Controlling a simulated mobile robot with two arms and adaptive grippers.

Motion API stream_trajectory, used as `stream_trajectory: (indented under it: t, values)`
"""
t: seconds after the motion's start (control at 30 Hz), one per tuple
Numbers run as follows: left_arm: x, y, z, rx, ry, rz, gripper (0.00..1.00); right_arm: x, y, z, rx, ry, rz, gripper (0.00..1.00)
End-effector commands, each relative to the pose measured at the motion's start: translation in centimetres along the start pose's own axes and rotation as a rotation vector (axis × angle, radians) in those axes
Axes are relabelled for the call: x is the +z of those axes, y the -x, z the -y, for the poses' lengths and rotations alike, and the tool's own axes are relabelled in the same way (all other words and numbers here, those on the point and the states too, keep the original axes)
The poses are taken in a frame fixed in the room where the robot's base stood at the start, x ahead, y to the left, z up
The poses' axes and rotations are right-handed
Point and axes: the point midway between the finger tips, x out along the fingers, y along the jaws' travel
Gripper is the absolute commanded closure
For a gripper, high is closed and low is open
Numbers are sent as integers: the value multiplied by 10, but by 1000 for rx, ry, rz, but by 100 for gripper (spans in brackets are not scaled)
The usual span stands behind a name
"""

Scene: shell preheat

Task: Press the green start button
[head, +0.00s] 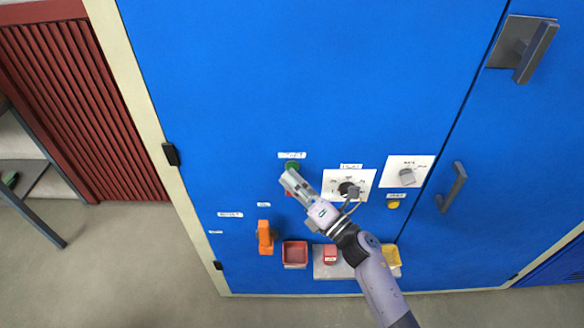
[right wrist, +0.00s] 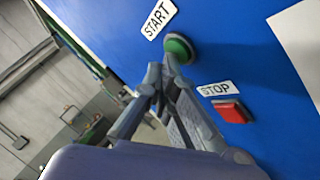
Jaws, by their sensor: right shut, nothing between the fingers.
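The green start button (head: 292,166) sits on the blue cabinet front under a white label. In the right wrist view the green button (right wrist: 180,48) is round, next to the START label (right wrist: 158,18). My right gripper (head: 286,176) is shut and empty, its tips just below the button in the head view. In the right wrist view the fingertips (right wrist: 164,68) overlap the button's lower edge; I cannot tell whether they touch it. The red stop button (right wrist: 232,112) lies below, beside the STOP label (right wrist: 215,89). My left gripper is not in view.
Right of the button are a white dial plate (head: 331,181), a grey knob (head: 407,176) and a yellow button (head: 393,204). Below are an orange handle (head: 265,238), a red bin (head: 295,253) and a yellow bin (head: 392,256). A door handle (head: 452,187) protrudes at right.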

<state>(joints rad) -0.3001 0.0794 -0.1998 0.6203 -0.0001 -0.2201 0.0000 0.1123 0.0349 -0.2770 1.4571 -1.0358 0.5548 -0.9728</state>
Motion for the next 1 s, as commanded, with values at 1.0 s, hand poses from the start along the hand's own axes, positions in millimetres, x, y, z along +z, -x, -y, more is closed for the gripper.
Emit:
stream_trajectory:
  t: [1.0]
  values:
    - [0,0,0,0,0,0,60,-2,3,-3,0,0,1,100]
